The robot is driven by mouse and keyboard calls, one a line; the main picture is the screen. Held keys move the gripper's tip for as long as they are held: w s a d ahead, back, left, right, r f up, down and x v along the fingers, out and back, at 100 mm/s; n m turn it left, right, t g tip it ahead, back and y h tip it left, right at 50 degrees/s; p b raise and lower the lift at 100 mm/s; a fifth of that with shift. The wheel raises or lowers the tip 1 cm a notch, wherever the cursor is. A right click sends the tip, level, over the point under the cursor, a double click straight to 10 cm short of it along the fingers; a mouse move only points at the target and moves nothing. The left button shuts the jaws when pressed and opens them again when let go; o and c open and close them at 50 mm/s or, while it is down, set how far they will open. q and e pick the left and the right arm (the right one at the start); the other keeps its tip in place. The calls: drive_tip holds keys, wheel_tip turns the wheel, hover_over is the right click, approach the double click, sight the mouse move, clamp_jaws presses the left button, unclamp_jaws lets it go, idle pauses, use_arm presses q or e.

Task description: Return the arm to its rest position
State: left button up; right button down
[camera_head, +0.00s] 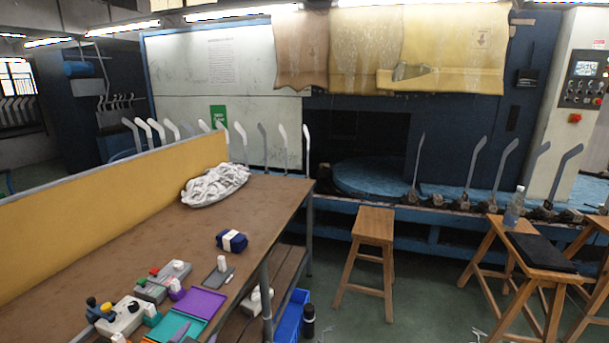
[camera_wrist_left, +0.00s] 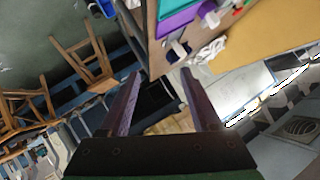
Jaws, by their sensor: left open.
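My left gripper (camera_wrist_left: 160,74) shows in the left wrist view with its two purple-grey fingers spread apart. Nothing is between them, and it is empty. The wrist view is turned, so the work table (camera_wrist_left: 150,38) stands at its top, with a stool (camera_wrist_left: 86,52) to the left. I cannot make out the left gripper clearly in the head view. My right gripper is in neither view. A pile of white socks (camera_head: 215,184) lies at the far end of the brown table (camera_head: 120,235), apart from the gripper.
A purple tray (camera_head: 202,302), a teal tray (camera_head: 170,331) and small boxes crowd the table's near end. A yellow partition (camera_head: 100,190) runs along its left. Wooden stools (camera_head: 372,228) stand right. Behind is the machine with upright sock forms (camera_head: 474,160).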

use_arm(q)
drive_tip(key=s+f+n+g+h, duration=0.1)
drive_tip(key=s+f+g, duration=0.45)
drive_tip(key=s, duration=0.45)
drive_tip(key=s+f+n+g+h, duration=0.1)
drive_tip(key=s+f+n+g, duration=0.1)
drive_tip(key=s+f+g, duration=0.5)
drive_tip(key=s+f+t, duration=0.1)
drive_tip(key=s+f, duration=0.2)
drive_tip(key=f, duration=0.9)
drive_tip(key=s+f+t, duration=0.1)
drive_tip(key=s+f, duration=0.1)
drive_tip(key=f, duration=1)
drive_tip(key=s+a+f, duration=0.3)
drive_tip(key=s+f, duration=0.9)
drive_tip(key=s, duration=0.3)
drive_tip(key=shift+s+m+g, duration=0.3)
drive_tip(key=shift+s+g, duration=0.1)
drive_tip(key=shift+g, duration=0.05)
